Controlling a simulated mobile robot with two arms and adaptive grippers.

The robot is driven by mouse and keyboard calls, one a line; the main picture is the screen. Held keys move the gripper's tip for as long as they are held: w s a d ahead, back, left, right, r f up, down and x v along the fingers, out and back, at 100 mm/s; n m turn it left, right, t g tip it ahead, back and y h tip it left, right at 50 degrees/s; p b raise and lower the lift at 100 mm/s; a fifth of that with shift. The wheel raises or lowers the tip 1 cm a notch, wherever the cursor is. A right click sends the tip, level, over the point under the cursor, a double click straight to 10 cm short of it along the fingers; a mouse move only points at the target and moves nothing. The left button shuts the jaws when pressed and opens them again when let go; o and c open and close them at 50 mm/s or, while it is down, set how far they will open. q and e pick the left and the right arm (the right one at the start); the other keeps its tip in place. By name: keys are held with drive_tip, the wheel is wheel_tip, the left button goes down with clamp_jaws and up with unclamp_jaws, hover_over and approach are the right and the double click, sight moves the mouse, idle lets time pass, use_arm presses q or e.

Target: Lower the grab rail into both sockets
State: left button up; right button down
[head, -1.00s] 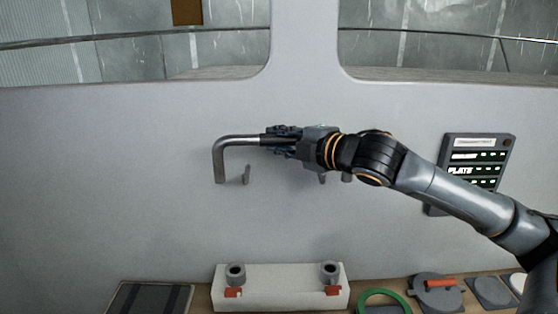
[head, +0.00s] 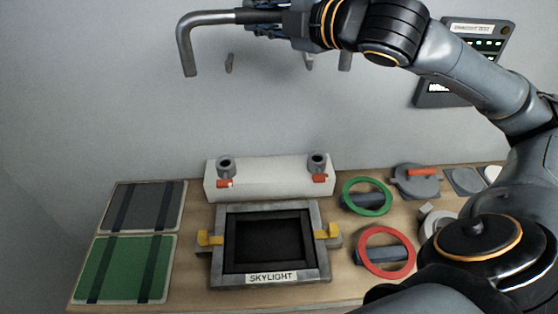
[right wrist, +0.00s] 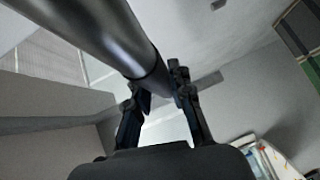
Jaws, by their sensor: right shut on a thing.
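The grab rail (head: 184,48) is a grey metal bar with a bent-down leg at its left end. My right gripper (head: 262,18) is shut on its horizontal bar, high in front of the wall. The bar also crosses the right wrist view (right wrist: 110,35), between the fingers (right wrist: 160,88). The right bend is hidden behind my gripper and arm; a short grey end below them may be its right leg. A white block (head: 270,181) on the bench carries the left socket (head: 226,165) and right socket (head: 318,161), both upright rings, well below the rail. My left gripper is not in view.
Red levers (head: 225,184) sit at the block's front. A framed skylight (head: 271,278) with yellow clips lies before it. Green (head: 386,202) and red (head: 411,263) rings lie right, dark (head: 143,190) and green (head: 120,285) panels left.

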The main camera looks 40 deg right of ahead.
drive_tip(key=shift+r, duration=0.1)
idle(0.6)
drive_tip(key=a+f, duration=0.3)
drive_tip(key=f, duration=0.8)
drive_tip(key=a+f+h+b, duration=0.1)
drive_tip(key=a+f, duration=0.2)
drive_tip(key=f, duration=0.7)
drive_tip(key=a+f, duration=0.3)
drive_tip(key=f, duration=0.8)
drive_tip(key=w+d+r+y, duration=0.1)
drive_tip(key=w+d, duration=0.4)
drive_tip(key=d, duration=0.3)
drive_tip(key=w+d+r, duration=0.1)
drive_tip(key=w+d, duration=0.4)
drive_tip(key=d, duration=0.3)
wheel_tip(320, 180, down, 8)
drive_tip(key=b, duration=0.6)
drive_tip(key=shift+w+f, duration=0.2)
drive_tip(key=shift+f, duration=0.05)
